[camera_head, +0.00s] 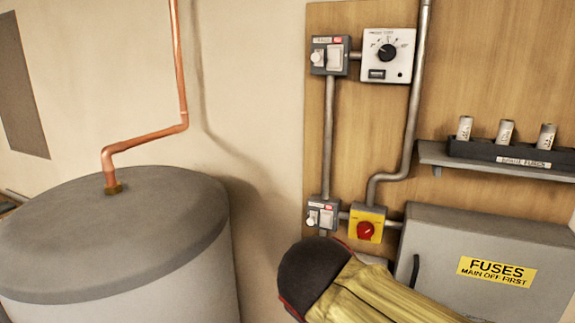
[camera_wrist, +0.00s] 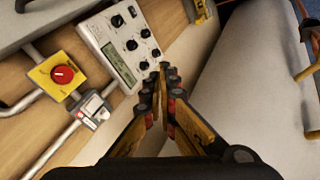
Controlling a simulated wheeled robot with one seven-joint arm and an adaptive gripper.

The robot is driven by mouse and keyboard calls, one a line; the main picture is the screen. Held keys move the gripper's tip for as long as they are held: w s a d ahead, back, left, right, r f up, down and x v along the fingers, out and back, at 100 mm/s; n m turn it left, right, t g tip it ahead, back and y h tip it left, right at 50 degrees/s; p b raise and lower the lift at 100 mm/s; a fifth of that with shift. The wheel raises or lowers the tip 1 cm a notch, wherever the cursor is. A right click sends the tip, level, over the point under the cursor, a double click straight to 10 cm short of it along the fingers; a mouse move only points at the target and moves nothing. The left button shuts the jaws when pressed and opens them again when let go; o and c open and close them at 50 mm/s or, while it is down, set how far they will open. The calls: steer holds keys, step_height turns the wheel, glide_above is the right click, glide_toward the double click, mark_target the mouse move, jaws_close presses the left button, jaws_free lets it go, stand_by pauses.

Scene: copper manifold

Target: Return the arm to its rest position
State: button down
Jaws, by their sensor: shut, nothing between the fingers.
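My gripper (camera_wrist: 162,95) shows in the wrist view with its two yellow and black fingers together at the tips, shut and empty. The fingers point past a white control panel with a small screen and several black knobs (camera_wrist: 124,45); I cannot tell the gap between them. In the head view a yellow and black part of my arm (camera_head: 345,285) is at the bottom centre, in front of the board's lower part. My gripper's fingers do not show in the head view.
A grey cylindrical tank (camera_head: 110,235) with a copper pipe (camera_head: 145,137) stands at the left. On the wooden board (camera_head: 465,60) are a red rotary switch on a yellow plate (camera_head: 366,227), a grey fuse box (camera_head: 450,240) and a shelf (camera_head: 500,165) with spare fuses. Bare wall lies between tank and board.

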steer(key=s+d+f+m+b, duration=0.3)
steer(key=s+d+f+b, duration=0.1)
steer(key=f, duration=0.4)
steer(key=s+d+f+m+g+b, duration=0.1)
steer(key=s+d+f+m+b, duration=0.2)
steer(key=f, duration=0.6)
steer(key=s+d+f+m+y+b, duration=0.1)
steer(key=s+d+f+m+b, duration=0.2)
steer(key=s+d+f+b, duration=0.3)
step_height(320, 180, down, 2)
steer(key=shift+s+f+g+b, duration=0.2)
steer(key=shift+s+g+b, duration=0.1)
steer(key=shift+s+b, duration=0.1)
steer(key=c, duration=2.6)
jaws_free()
